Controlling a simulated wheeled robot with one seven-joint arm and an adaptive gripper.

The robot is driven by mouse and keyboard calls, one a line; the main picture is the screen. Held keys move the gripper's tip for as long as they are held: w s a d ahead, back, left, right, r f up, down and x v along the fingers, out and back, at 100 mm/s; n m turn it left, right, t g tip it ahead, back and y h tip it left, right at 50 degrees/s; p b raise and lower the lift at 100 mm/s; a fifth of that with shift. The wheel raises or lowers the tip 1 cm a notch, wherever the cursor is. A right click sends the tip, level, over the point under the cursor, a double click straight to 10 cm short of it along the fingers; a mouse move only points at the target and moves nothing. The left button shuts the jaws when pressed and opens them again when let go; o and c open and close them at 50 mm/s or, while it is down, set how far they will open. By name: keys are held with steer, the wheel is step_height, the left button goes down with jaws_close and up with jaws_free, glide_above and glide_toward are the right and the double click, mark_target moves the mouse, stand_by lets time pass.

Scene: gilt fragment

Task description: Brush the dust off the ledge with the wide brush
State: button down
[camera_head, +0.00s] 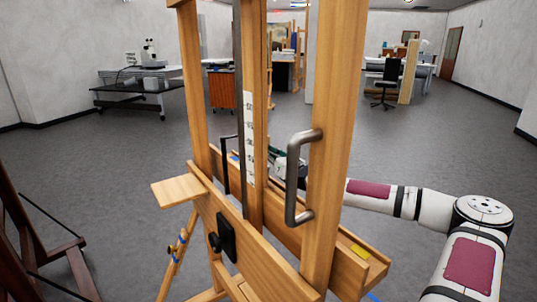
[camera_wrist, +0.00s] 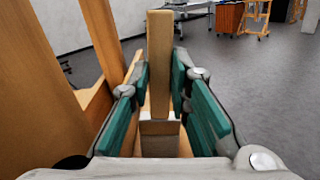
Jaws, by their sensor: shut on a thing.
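My gripper (camera_wrist: 160,85) has green-padded fingers on both sides of an upright flat wooden piece, which appears to be the wide brush (camera_wrist: 159,55). A pale band and a brown part show at its lower end; I cannot make out bristles. In the head view my gripper (camera_head: 279,158) is behind the easel, partly hidden by its posts, close to the ledge. The wooden ledge (camera_head: 342,260) runs across the easel. Wood of the easel (camera_wrist: 40,90) fills the left of the wrist view. I cannot make out dust on the ledge.
The easel's posts (camera_head: 335,110) stand between the head camera and my gripper, with a grey handle (camera_head: 291,190) on one. A small yellow item (camera_head: 360,252) is near the ledge's right end. A dark wooden frame (camera_head: 40,255) stands at left. Open floor (camera_head: 420,150) lies behind.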

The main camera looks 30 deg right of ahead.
steer(key=shift+s, duration=0.1)
steer(key=s+p, duration=0.6)
steer(key=s, duration=0.5)
steer(key=shift+s+d+p, duration=0.15)
steer(key=shift+d+p, duration=0.05)
steer(key=shift+p, duration=0.1)
stand_by(1.0)
steer(key=shift+w+d+r, duration=0.1)
steer(key=shift+w+d, duration=0.15)
steer(key=shift+w, duration=0.45)
steer(key=shift+w+d+f, duration=0.1)
steer(key=shift+w+d, duration=0.15)
steer(key=shift+w, duration=0.45)
steer(key=shift+w+d+r, duration=0.1)
steer(key=shift+w+d, duration=0.15)
steer(key=shift+w, duration=0.45)
stand_by(0.6)
steer(key=shift+w, duration=0.1)
steer(key=w+b, duration=0.2)
steer(key=w, duration=0.5)
steer(key=shift+a, duration=0.15)
stand_by(0.7)
